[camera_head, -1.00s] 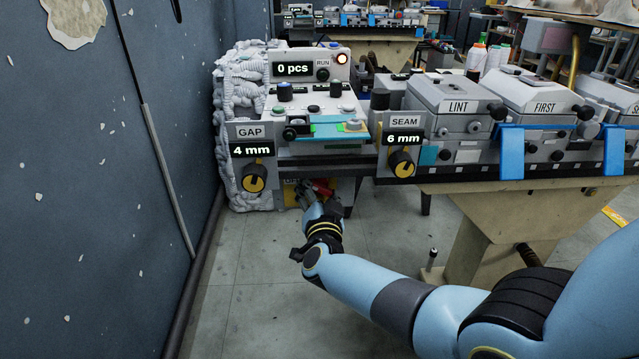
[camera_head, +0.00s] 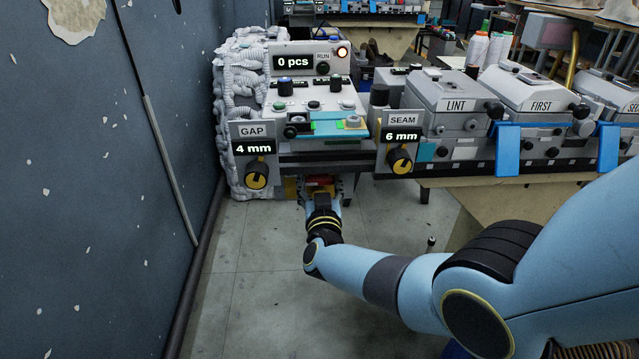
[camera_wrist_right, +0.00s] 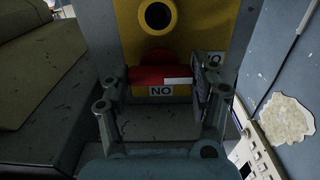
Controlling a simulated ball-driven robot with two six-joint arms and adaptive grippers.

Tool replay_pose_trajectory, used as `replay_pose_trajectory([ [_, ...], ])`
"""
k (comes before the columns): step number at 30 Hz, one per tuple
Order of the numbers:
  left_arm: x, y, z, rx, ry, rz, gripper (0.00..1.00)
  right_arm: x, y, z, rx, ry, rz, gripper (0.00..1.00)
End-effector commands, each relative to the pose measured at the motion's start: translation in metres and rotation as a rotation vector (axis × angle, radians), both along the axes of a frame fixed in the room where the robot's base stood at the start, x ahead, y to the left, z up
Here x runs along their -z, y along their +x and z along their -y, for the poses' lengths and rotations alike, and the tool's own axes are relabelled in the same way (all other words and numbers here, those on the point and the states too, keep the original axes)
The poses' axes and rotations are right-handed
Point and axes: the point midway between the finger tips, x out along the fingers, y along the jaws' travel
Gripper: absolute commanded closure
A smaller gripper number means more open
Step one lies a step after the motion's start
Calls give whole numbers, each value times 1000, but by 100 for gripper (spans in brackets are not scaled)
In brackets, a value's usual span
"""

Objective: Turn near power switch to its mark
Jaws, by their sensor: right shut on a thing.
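The power switch has a red handle (camera_wrist_right: 160,76) with a white stripe, lying level across a yellow plate (camera_wrist_right: 195,20) in the right wrist view. A label reading NO (camera_wrist_right: 160,91) sits below the handle; another label shows partly at its upper right. In the head view the red handle (camera_head: 319,182) shows small under the machine. My right gripper (camera_wrist_right: 165,80) has its fingers on both ends of the handle and is shut on it. In the head view my right gripper (camera_head: 321,190) is low in front of the yellow plate. My left gripper is not in view.
Above the switch is a machine panel with a "0 pcs" display (camera_head: 294,62), a GAP knob (camera_head: 256,174) and a SEAM knob (camera_head: 399,160). A wall (camera_head: 100,200) stands at left. A bench with LINT and FIRST boxes is at right. The floor in front is open.

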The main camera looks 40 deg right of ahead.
Motion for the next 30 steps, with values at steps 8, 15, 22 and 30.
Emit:
replay_pose_trajectory([
  [8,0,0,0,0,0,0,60,2,-1,0,-1,-6,-7,70],
  [15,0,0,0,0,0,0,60,1,-1,0,-1,-5,-7,25],
  [22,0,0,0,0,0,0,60,1,0,0,0,-5,-4,13],
  [30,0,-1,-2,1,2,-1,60,2,-8,-5,-1,-2,-4,13],
])
